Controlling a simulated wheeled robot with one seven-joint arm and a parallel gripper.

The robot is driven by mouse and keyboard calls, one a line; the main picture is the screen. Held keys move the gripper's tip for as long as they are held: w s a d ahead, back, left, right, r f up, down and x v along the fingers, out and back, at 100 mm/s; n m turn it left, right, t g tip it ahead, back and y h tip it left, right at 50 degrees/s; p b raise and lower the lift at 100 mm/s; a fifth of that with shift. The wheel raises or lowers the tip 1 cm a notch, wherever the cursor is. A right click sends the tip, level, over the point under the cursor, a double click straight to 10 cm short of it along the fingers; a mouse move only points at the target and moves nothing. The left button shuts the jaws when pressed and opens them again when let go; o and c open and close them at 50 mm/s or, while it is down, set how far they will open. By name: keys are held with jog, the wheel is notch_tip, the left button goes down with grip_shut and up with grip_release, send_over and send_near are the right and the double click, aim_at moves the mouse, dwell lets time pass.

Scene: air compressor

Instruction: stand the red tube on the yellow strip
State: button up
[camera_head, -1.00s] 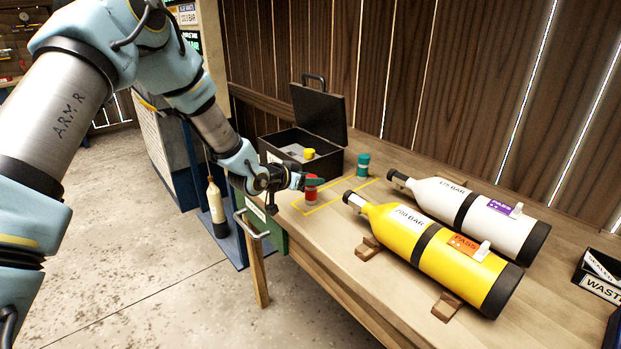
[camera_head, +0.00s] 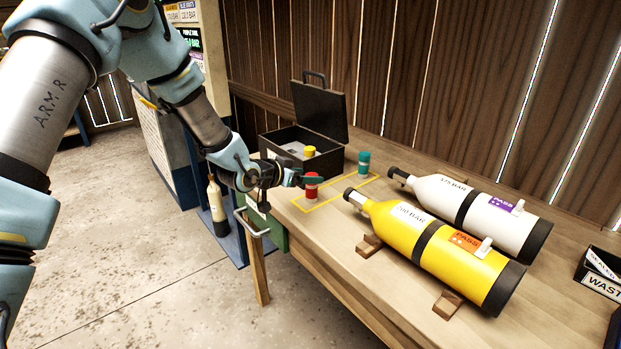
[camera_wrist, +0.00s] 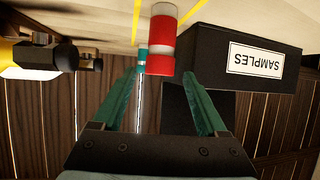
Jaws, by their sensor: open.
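The red tube (camera_head: 312,190), with a pale band, stands upright at the near left end of the yellow strip (camera_head: 335,201), a taped outline on the bench. It also shows upside down in the wrist view (camera_wrist: 160,58), ahead of the gap between my fingers. My gripper (camera_head: 312,182) is open, its teal fingers level beside the tube's upper part. In the wrist view my gripper (camera_wrist: 164,77) has its fingers spread, with nothing clamped between them. Whether a finger touches the tube is unclear. A teal tube (camera_head: 363,164) stands at the strip's far end.
An open black box (camera_head: 325,161) with a yellow-capped item (camera_head: 309,152) stands behind my gripper; its SAMPLES label shows in the wrist view (camera_wrist: 256,60). A yellow cylinder (camera_head: 400,222) and a white cylinder (camera_head: 440,190) lie to the right. Bare bench lies in front of the strip.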

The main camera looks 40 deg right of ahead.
jog(key=b+v, duration=0.1)
jog(key=v, duration=0.8)
jog(key=shift+a, duration=0.2)
jog(key=w+a+n+t+y, duration=0.2)
jog(key=w+a+n+y, duration=0.25)
jog(key=a, duration=0.85)
jog(key=w+a+n+t+y, duration=0.2)
jog(key=w+a+n+y, duration=0.3)
jog(key=a, duration=0.8)
jog(key=s+a+n+g+y, duration=0.1)
jog(key=s+a+n, duration=0.1)
jog(key=a, duration=0.5)
jog(key=s+a+r+n+g+y, duration=0.1)
jog(key=s+a, duration=0.4)
jog(key=a, duration=0.2)
jog(key=s+a+n+g+y, duration=0.1)
jog(key=s+a+n+g, duration=0.1)
jog(key=a, duration=0.5)
jog(key=shift+s+a+r+n, duration=0.2)
jog(key=shift+s+n, duration=0.15)
jog(key=shift+s, duration=0.5)
jog(key=shift+o, duration=0.2)
